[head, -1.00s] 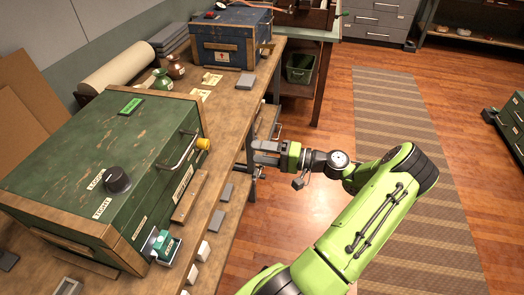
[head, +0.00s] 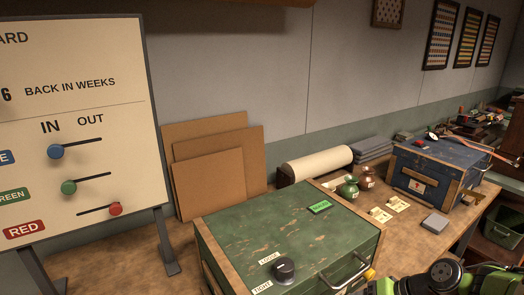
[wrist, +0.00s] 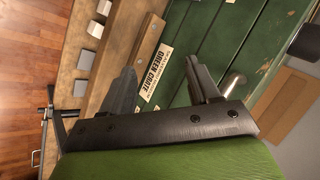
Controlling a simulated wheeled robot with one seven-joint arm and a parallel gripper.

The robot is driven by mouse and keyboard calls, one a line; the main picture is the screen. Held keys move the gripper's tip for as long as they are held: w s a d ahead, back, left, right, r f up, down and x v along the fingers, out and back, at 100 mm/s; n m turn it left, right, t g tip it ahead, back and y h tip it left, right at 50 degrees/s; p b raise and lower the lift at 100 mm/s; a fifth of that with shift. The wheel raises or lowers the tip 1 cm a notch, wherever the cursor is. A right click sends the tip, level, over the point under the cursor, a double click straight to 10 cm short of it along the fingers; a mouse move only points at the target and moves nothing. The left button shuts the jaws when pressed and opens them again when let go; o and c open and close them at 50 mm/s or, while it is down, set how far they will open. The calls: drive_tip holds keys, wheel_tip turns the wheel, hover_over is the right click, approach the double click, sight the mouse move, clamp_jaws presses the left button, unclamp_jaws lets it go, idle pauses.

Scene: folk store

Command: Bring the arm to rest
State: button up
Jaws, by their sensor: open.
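My gripper (wrist: 165,82) shows in the wrist view with its two fingers spread apart and nothing between them. The front of the green crate (wrist: 225,35) with its "GREEN CRATE" label (wrist: 157,75) lies beyond the fingers; I cannot tell how far off it is. In the head view, part of my arm shows at the lower right corner, and the fingertips are not visible there. The green crate (head: 290,238) stands shut on the bench, with a dark knob (head: 284,269) on its lid and a metal handle (head: 345,275) on its front.
A white board (head: 75,130) with blue, green and red sliders stands at left. A blue crate (head: 435,175), a paper roll (head: 318,165) and two small vases (head: 348,188) stand on the bench. Grey and white blocks (wrist: 86,60) lie along the bench edge. Wooden floor (wrist: 25,60) is clear beside it.

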drive_tip(key=s+a+r+n+h+p, duration=0.2)
drive_tip(key=s+a+r+h, duration=0.1)
drive_tip(key=s+r, duration=0.5)
drive_tip(key=s+a+r+n+t+h+p, duration=0.1)
drive_tip(key=s+a+r+h+p, duration=0.2)
drive_tip(key=s+a+r, duration=0.3)
wheel_tip(320, 180, up, 4)
drive_tip(key=shift+s+a+f+n+h+p, duration=0.2)
drive_tip(key=shift+s+f+n+h+p, duration=0.15)
drive_tip(key=shift+s, duration=0.75)
drive_tip(key=shift+r, duration=0.1)
